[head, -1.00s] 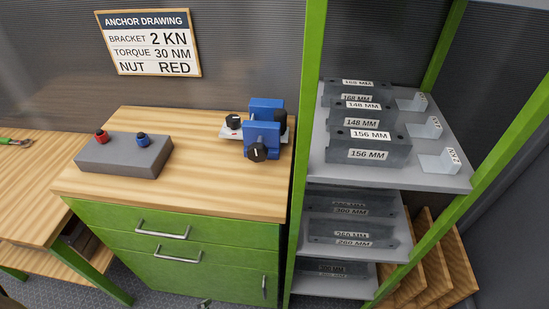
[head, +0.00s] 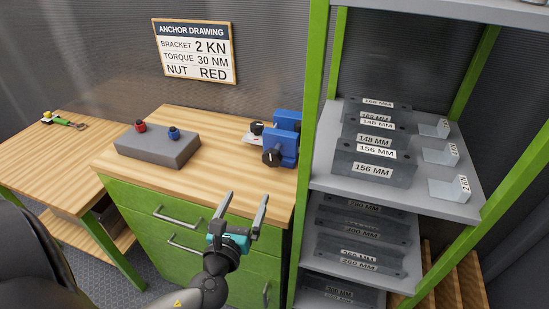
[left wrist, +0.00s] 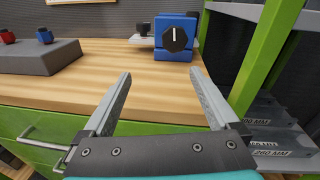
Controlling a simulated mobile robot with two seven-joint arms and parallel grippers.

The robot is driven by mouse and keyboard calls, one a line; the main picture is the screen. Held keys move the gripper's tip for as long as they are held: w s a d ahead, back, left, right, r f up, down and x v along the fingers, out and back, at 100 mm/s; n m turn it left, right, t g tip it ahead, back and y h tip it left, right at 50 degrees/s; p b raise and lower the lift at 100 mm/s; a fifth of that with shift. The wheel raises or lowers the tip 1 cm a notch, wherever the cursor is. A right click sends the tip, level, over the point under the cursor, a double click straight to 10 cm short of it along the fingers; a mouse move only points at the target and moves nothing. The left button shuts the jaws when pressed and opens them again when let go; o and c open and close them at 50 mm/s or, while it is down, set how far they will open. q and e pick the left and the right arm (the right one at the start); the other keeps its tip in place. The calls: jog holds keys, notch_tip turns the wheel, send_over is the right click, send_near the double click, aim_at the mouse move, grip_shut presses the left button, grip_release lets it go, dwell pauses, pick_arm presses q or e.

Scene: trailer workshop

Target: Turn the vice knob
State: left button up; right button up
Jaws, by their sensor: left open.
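The blue vice (head: 287,138) stands at the right end of the wooden cabinet top, beside the shelf post. Its black knob (head: 272,157) faces the front. In the left wrist view the knob (left wrist: 176,39) shows a white upright line, on the front of the blue vice body (left wrist: 174,55). My left gripper (head: 244,202) is open and empty, in front of the cabinet and short of the vice. In the left wrist view its two fingers (left wrist: 158,84) spread apart, with the knob beyond them. My right gripper is out of view.
A grey block (head: 158,148) with a red and a blue knob sits left on the cabinet top. The green shelf rack (head: 312,150) rises close to the right of the vice, with labelled grey brackets (head: 372,168). The wood between block and vice is clear.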

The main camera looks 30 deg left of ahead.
aim_at(271, 161)
pick_arm(q)
jog(key=w+m, duration=0.1)
jog(key=m, duration=0.1)
jog(key=w+d+r+m+t+h, duration=0.1)
jog(key=m, duration=0.1)
jog(key=shift+w+r+h, duration=0.1)
jog(key=shift+r+h, duration=0.05)
jog(key=shift+h, duration=0.15)
jog(key=x, duration=1.4)
jog(key=shift+r+b, duration=0.1)
jog(key=shift+b, duration=0.25)
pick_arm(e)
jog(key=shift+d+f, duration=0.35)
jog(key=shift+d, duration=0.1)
pick_arm(q)
jog(key=c, duration=1.4)
jog(key=shift+n, duration=0.3)
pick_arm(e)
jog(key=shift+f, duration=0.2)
